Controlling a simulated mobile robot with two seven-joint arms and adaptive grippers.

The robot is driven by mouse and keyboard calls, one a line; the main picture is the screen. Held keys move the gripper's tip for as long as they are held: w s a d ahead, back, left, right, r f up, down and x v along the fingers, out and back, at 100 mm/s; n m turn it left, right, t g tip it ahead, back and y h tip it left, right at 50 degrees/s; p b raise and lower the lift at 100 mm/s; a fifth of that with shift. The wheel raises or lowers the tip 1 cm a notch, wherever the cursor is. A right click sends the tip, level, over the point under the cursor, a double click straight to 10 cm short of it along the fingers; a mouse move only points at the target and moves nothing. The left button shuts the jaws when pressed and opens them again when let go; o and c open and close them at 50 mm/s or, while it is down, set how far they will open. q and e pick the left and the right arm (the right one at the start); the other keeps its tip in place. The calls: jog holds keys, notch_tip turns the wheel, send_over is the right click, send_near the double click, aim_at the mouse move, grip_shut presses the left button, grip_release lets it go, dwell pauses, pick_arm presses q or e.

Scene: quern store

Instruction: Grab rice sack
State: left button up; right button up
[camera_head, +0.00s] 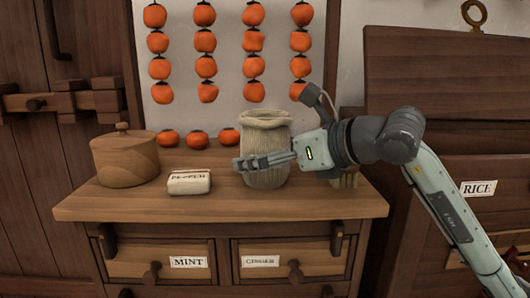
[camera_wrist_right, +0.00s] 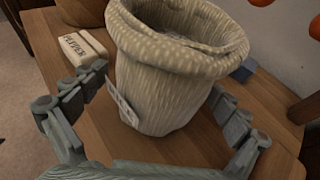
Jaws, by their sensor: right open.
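The rice sack (camera_head: 265,122) is a pale, woven, open-topped sack standing upright on the wooden cabinet top. In the right wrist view my right gripper (camera_wrist_right: 160,92) is open around the sack's body. Whether a finger touches it I cannot tell. My left gripper is not in view.
A white pepper block (camera_head: 189,182) and a round lidded wooden box (camera_head: 125,157) stand left of the sack. Several persimmons (camera_head: 198,139) lie behind, with more hanging in strings above. A dark wooden bin labelled RICE (camera_head: 478,187) stands at right. The cabinet top's front strip is clear.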

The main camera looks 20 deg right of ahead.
jog(key=shift+c, duration=0.6)
jog(key=c, duration=1.2)
